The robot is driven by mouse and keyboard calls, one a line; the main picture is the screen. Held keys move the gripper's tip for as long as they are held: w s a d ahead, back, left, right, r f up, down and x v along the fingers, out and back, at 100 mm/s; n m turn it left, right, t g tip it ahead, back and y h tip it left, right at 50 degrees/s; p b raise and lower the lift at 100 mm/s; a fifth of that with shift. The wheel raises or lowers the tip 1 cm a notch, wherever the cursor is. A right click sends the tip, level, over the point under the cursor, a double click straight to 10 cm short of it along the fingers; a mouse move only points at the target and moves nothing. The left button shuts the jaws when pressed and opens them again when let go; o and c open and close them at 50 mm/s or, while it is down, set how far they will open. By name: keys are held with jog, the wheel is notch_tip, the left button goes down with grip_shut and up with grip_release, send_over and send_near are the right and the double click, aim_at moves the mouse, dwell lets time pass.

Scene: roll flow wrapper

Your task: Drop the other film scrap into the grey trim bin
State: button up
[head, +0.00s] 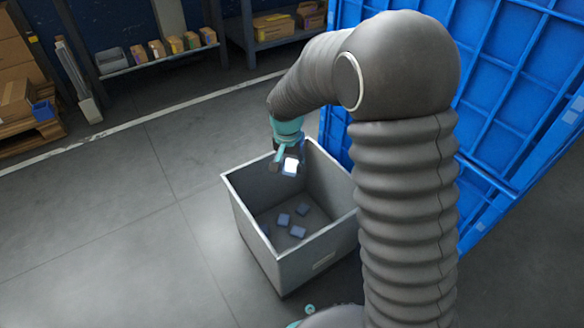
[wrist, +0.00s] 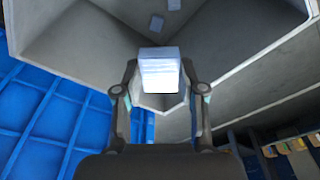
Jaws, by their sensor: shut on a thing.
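The grey trim bin (head: 258,225) stands on the floor with its open top facing up. My gripper (head: 284,162) is over the far part of the bin's opening, near its far rim. It is shut on a pale, bright film scrap (head: 291,166). The wrist view shows this scrap (wrist: 160,71) between the two fingers, with the bin (wrist: 80,35) behind it. Several blue-grey scraps (head: 298,232) lie on the bin's floor, apart from the held one. Part of the bin's right side is hidden behind my arm.
A tall blue ribbed structure (head: 490,100) stands close behind and right of the bin. Shelves with small boxes (head: 175,45) line the back wall. A pallet with cartons (head: 15,100) is at far left. The floor left of the bin is clear.

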aim_at(289, 172)
notch_tip(289, 172, down, 6)
jog(key=b, duration=0.3)
jog(key=shift+r+b, duration=0.1)
jog(key=shift+b, duration=0.2)
jog(key=o, duration=0.8)
jog(key=shift+c, duration=0.2)
jog(key=shift+r, duration=0.1)
jog(key=r, duration=0.4)
jog(key=s+r, duration=0.1)
jog(key=r, duration=0.6)
jog(key=shift+s+a+r, duration=0.2)
jog(key=shift+s+r, duration=0.15)
